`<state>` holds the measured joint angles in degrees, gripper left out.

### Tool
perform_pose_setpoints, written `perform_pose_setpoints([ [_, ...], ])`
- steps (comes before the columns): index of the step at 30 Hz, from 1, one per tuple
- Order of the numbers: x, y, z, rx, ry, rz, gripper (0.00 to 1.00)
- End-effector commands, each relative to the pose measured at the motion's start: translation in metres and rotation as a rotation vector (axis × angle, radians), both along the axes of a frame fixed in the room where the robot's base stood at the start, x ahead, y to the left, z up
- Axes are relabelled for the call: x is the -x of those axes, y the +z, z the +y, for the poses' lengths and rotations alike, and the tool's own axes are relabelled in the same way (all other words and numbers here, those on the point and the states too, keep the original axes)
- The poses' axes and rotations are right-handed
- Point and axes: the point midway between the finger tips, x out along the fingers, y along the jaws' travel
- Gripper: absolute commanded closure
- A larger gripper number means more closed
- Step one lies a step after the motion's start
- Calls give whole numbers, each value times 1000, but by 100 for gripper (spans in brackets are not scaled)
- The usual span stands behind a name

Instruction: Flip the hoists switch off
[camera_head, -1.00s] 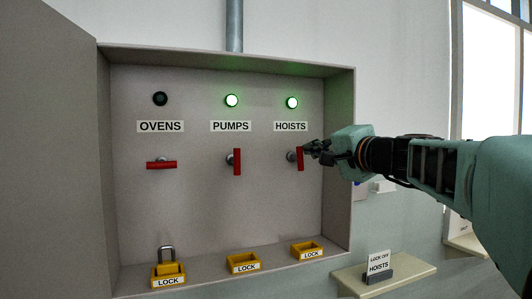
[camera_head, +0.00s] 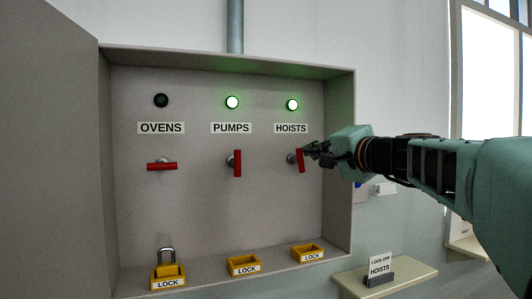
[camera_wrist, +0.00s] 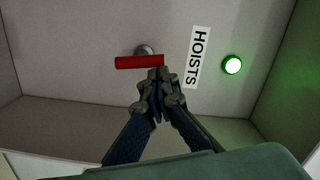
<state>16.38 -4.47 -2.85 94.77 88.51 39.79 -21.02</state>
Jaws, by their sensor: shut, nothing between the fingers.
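The hoists switch is a red bar handle (camera_head: 300,161) on a round grey hub, under the HOISTS label (camera_head: 291,128). The handle stands close to upright, tilted slightly. The green hoists lamp (camera_head: 292,105) above is lit. My gripper (camera_head: 308,151) is shut and empty, reaching in from the right with its fingertips at the handle's upper end. In the wrist view the fingertips (camera_wrist: 157,72) are at the end of the red handle (camera_wrist: 138,62), seeming to touch its side; exact contact is hard to tell. The hub (camera_wrist: 145,50) shows behind the handle.
The pumps handle (camera_head: 238,163) is upright with its lamp lit; the ovens handle (camera_head: 162,166) is level with its lamp dark. A padlock (camera_head: 167,262) stands in the left yellow tray; two other trays are empty. The cabinet's right wall (camera_head: 340,190) is beneath my arm.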

Motion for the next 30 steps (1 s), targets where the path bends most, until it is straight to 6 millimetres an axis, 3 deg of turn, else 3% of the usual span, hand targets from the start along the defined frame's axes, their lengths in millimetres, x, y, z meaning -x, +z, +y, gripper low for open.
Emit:
perform_pose_setpoints([
  [30,2,-1,8,278,2,-91,100],
])
